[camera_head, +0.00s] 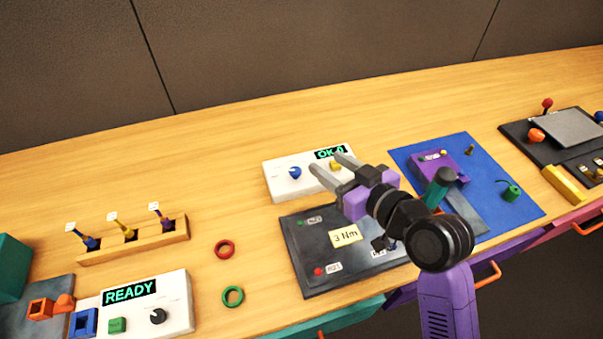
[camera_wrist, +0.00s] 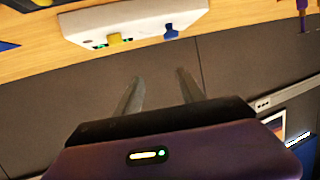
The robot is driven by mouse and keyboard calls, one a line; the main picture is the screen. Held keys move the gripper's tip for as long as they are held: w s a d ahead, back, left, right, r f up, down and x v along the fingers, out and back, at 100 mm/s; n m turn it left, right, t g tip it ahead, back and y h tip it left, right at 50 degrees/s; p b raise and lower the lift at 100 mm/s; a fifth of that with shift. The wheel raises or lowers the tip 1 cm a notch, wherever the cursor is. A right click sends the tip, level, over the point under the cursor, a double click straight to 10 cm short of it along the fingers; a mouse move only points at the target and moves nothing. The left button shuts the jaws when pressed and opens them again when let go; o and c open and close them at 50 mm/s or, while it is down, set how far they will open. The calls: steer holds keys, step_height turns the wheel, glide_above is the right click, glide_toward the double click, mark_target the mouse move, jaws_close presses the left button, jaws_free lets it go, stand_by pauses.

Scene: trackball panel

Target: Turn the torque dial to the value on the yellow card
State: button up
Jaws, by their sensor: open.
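A yellow card (camera_head: 345,236) reading "3 Nm" lies on a dark mat in the head view. A white box at the left front has a "READY" display (camera_head: 130,291), a green button (camera_head: 117,325) and a black dial (camera_head: 158,316); its scale is too small to read. Another white box (camera_head: 283,184) behind the mat has a blue knob (camera_head: 295,172), a yellow button (camera_head: 335,165) and a display that seems to read "OK". I cannot tell which knob is the torque dial. My gripper (camera_head: 328,164) is open and empty, by this second box. The wrist view shows the box (camera_wrist: 140,22) beyond my fingers.
The dark mat (camera_head: 310,265) has red and green buttons. A red ring (camera_head: 225,249) and a green ring (camera_head: 233,296) lie on the wood. A wooden rack (camera_head: 135,242) holds screwdrivers. A blue mat (camera_head: 525,205) lies right. The back of the table is clear.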

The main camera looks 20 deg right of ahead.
mark_target(296, 171)
steer(key=shift+n+g+y, duration=0.6)
steer(key=shift+n+g, duration=0.1)
steer(key=shift+g, duration=0.2)
steer(key=f, duration=0.1)
steer(key=s+a+f, duration=0.1)
steer(key=a+f, duration=0.1)
steer(key=shift+s+f, duration=0.15)
steer(key=shift+s, duration=0.1)
steer(key=x, duration=0.7)
steer(key=shift+w+a, duration=0.15)
steer(key=shift+w, duration=0.1)
jaws_close()
